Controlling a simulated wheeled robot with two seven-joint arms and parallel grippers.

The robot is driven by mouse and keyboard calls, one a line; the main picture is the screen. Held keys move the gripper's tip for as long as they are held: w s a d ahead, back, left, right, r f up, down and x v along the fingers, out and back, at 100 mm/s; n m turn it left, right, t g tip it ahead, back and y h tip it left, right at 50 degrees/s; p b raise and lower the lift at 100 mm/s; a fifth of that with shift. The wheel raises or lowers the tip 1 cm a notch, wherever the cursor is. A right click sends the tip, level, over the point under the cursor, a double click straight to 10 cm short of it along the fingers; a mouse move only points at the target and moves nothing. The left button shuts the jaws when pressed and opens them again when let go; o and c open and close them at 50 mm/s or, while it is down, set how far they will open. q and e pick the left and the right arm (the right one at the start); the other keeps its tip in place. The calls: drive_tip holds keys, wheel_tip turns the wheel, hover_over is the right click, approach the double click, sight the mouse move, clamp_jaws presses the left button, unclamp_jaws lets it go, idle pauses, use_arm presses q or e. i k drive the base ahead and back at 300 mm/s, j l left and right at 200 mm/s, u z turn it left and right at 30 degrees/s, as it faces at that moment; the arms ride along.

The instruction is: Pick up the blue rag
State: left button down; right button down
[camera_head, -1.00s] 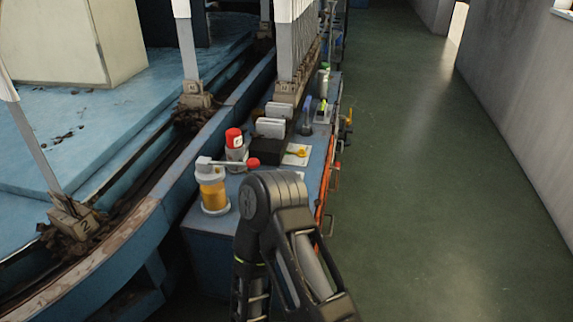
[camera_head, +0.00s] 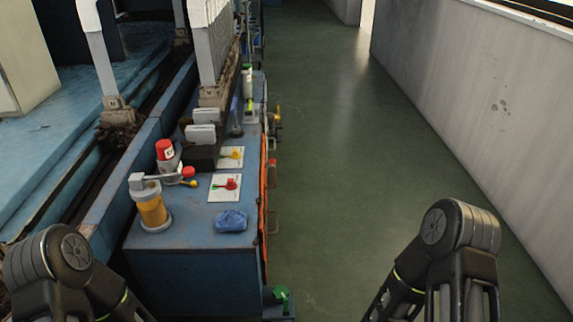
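The blue rag (camera_head: 231,221) lies crumpled on the near right corner of the blue bench top (camera_head: 190,240). Nothing covers it. Both of my arms show only as dark links at the bottom of the head view, one at the lower left and one at the lower right. Neither gripper is in the picture. Neither arm touches the rag.
A yellow and silver cylinder (camera_head: 152,208) stands left of the rag. Behind are a red-capped container (camera_head: 165,151), a white card with a red item (camera_head: 225,187) and a dark box holding cards (camera_head: 201,135). Green floor is free on the right. A green part (camera_head: 281,294) sticks out low.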

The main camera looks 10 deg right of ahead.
sight(232, 220)
drive_tip(key=k+j, duration=0.1)
drive_tip(key=j, duration=0.35)
drive_tip(key=k+j+z, duration=0.1)
drive_tip(key=j, duration=0.3)
drive_tip(key=k+j, duration=0.1)
drive_tip(key=j, duration=0.35)
